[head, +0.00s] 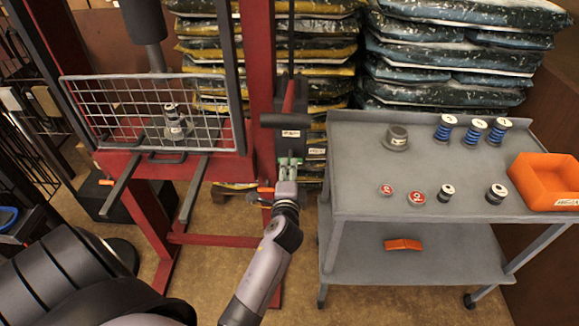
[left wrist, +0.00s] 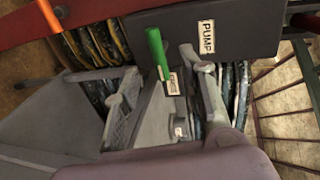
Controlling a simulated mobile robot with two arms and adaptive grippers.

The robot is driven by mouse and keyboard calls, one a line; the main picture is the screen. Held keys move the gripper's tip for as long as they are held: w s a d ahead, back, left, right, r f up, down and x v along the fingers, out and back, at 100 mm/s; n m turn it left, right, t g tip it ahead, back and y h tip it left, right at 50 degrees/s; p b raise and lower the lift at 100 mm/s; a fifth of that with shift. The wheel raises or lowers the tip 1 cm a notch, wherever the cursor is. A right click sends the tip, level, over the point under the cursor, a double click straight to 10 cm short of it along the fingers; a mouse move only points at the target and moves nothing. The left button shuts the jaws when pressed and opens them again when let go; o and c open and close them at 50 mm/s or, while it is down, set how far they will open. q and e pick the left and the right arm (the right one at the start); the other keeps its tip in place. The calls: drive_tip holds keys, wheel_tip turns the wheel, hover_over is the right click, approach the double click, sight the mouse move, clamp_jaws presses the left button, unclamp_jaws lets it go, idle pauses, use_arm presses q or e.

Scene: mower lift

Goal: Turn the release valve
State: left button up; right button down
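The release valve looks to be the green lever (left wrist: 156,50) on the dark pump box (left wrist: 237,32), beside a small label (left wrist: 173,84). In the head view its green shows low on the press's right post (head: 291,160), partly hidden by my gripper. My left gripper (head: 288,172) is up at the valve. In the left wrist view its fingers (left wrist: 160,72) are apart, one on each side of the lever's line. I cannot tell whether either finger touches it. My right gripper is not in view.
The red press frame (head: 259,60) carries a wire guard (head: 90,100) and an orange handle (head: 265,190) close to my gripper. A black-gripped pump lever (head: 285,120) is just above. A grey cart (head: 350,180) with weights and an orange bin (head: 545,180) stands right. Stacked bags (head: 450,60) are behind.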

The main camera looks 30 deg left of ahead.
use_arm(q)
drive_tip(key=shift+s+d, duration=0.1)
drive_tip(key=shift+s, duration=0.05)
idle(0.4)
drive_tip(key=s+d+f+n+g+h, duration=0.15)
drive_tip(key=s+d+f, duration=0.25)
drive_tip(key=f, duration=0.6)
drive_tip(key=s+d+f+g+h, duration=0.2)
drive_tip(key=s+d+f+h, duration=0.15)
drive_tip(key=f, duration=0.65)
drive_tip(key=s+d+f+n+g+h, duration=0.1)
drive_tip(key=s+d+f+g, duration=0.2)
drive_tip(key=f, duration=0.7)
drive_tip(key=s+d+f+n+g+h, duration=0.2)
drive_tip(key=s+f+n, duration=0.1)
drive_tip(key=s+f, duration=1.1)
drive_tip(key=s+a+f+n+g, duration=0.1)
drive_tip(key=s+f+n+g, duration=0.1)
drive_tip(key=s, duration=0.9)
drive_tip(key=s+f+n+g, duration=0.1)
drive_tip(key=s+f+g, duration=0.1)
drive_tip(key=s, duration=0.9)
drive_tip(key=shift+s+a+f+n, duration=0.3)
drive_tip(key=shift+a+f+n, duration=0.05)
drive_tip(key=shift+f, duration=0.05)
